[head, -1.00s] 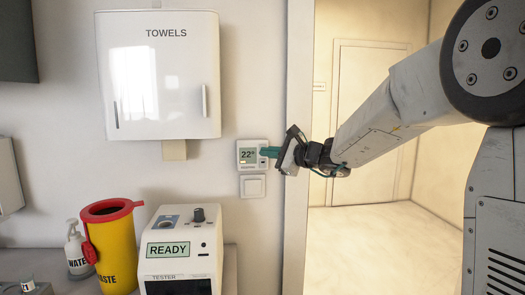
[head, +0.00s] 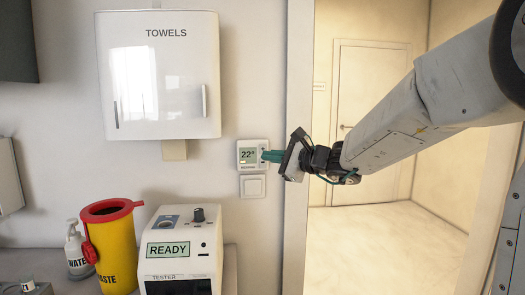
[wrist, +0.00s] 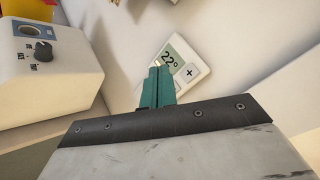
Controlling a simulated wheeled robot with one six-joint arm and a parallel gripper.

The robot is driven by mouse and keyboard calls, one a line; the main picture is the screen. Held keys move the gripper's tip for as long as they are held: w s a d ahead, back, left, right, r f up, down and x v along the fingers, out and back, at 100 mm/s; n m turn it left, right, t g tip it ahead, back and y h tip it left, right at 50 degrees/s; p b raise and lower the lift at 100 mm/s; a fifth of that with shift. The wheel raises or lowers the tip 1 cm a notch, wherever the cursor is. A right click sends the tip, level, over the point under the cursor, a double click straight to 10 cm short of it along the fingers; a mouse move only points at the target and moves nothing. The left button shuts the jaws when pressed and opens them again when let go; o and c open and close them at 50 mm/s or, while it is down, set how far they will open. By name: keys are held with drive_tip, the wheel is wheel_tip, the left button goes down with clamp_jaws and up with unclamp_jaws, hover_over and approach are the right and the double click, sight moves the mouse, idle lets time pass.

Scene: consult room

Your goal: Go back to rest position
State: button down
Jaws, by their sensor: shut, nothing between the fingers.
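My gripper (head: 266,156) has teal fingers that are shut and empty. In the head view its tips are just right of the wall thermostat (head: 249,154), a white panel whose screen reads 22°. In the wrist view the shut fingers (wrist: 157,74) overlap the lower left part of the thermostat (wrist: 191,72), beside its plus button. I cannot tell whether the tips touch the panel. My arm reaches in from the right of the head view.
A light switch (head: 253,186) sits below the thermostat. A towel cabinet (head: 158,75) hangs at upper left. A tester (head: 181,245) reading READY, a yellow waste bin (head: 112,250) and a white bottle (head: 77,247) stand below. The doorway's frame (head: 297,100) is behind my gripper.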

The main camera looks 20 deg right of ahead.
idle(0.6)
drive_tip(key=s+a+f+n+g, duration=0.2)
drive_tip(key=s+f+n+g, duration=0.2)
drive_tip(key=s, duration=0.3)
drive_tip(key=s+a+f+n+g+h, duration=0.1)
drive_tip(key=s+a+f+n+g, duration=0.2)
drive_tip(key=s, duration=0.4)
drive_tip(key=s+a+f+n+g, duration=0.1)
drive_tip(key=s+f+n+g, duration=0.35)
drive_tip(key=s, duration=0.25)
drive_tip(key=s+d+f+n+h, duration=0.2)
drive_tip(key=s+d+n+h, duration=0.2)
drive_tip(key=s, duration=0.5)
drive_tip(key=s+d+f+n+g+h, duration=0.1)
drive_tip(key=s+d+n+h, duration=0.3)
drive_tip(key=s, duration=0.5)
drive_tip(key=shift+s+f+h, duration=0.3)
drive_tip(key=shift+f, duration=0.1)
drive_tip(key=shift+d+g, duration=0.1)
drive_tip(key=shift+g, duration=0.15)
